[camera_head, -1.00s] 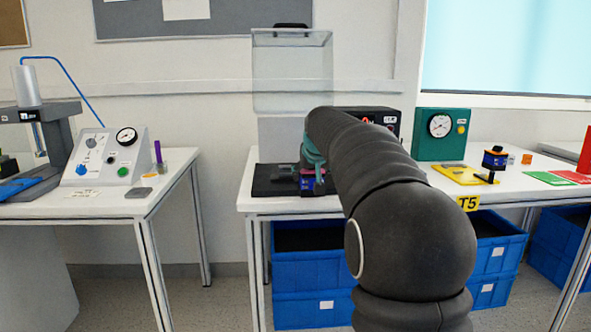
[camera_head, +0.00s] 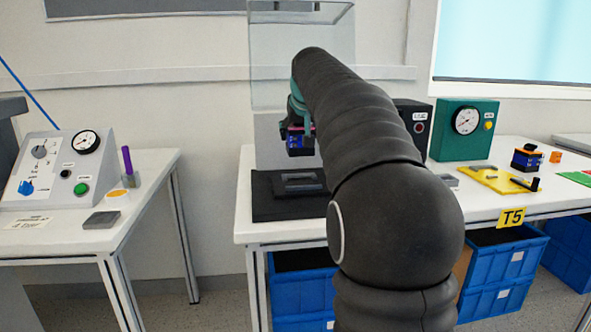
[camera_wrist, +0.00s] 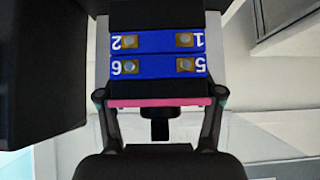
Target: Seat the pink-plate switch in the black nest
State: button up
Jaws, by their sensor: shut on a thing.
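The pink-plate switch (camera_head: 299,141) is in my gripper (camera_wrist: 160,100), raised above the table. In the wrist view its blue terminal blocks (camera_wrist: 157,54) carry white numbers 1, 2, 5 and 6, and its pink plate (camera_wrist: 158,102) lies between the two fingers. A black knob or shaft points toward the palm. My gripper is shut on it; in the head view my arm partly hides the gripper. The black nest (camera_head: 300,184), a block with a grey-edged opening, sits on a black base (camera_head: 272,207) below the switch, apart from it.
A clear raised guard (camera_head: 275,75) stands behind the nest. Right of my arm are a dark box (camera_head: 419,129), a teal gauge box (camera_head: 464,130) and a yellow plate (camera_head: 492,179) near another switch (camera_head: 527,158). A grey control panel (camera_head: 60,165) is on the left table.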

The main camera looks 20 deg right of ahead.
aim_at(303, 150)
jog(key=f, duration=0.3)
jog(key=shift+s+d+f, duration=0.1)
jog(key=shift+d+f, duration=0.1)
jog(key=shift+f, duration=0.1)
jog(key=shift+a+f+b, duration=0.1)
jog(key=shift+f+b, duration=0.4)
jog(key=shift+f, duration=1.7)
jog(key=o, duration=1.6)
jog(key=shift+f, duration=0.1)
jog(key=shift+c, duration=0.2)
jog(key=v, duration=1.2)
jog(key=shift+s, duration=0.1)
jog(key=s+a+f+n+g, duration=0.1)
jog(key=s+a+f, duration=0.4)
jog(key=s+f, duration=0.3)
jog(key=s+a+f+n+g+y, duration=0.1)
jog(key=s+a+f, duration=0.5)
jog(key=s+f, duration=0.3)
jog(key=s+a+f+n+y, duration=0.1)
jog(key=s+a+f, duration=0.5)
jog(key=s+f, duration=0.3)
jog(key=s, duration=0.3)
jog(key=shift+s+g, duration=0.3)
jog(key=shift+g, duration=0.1)
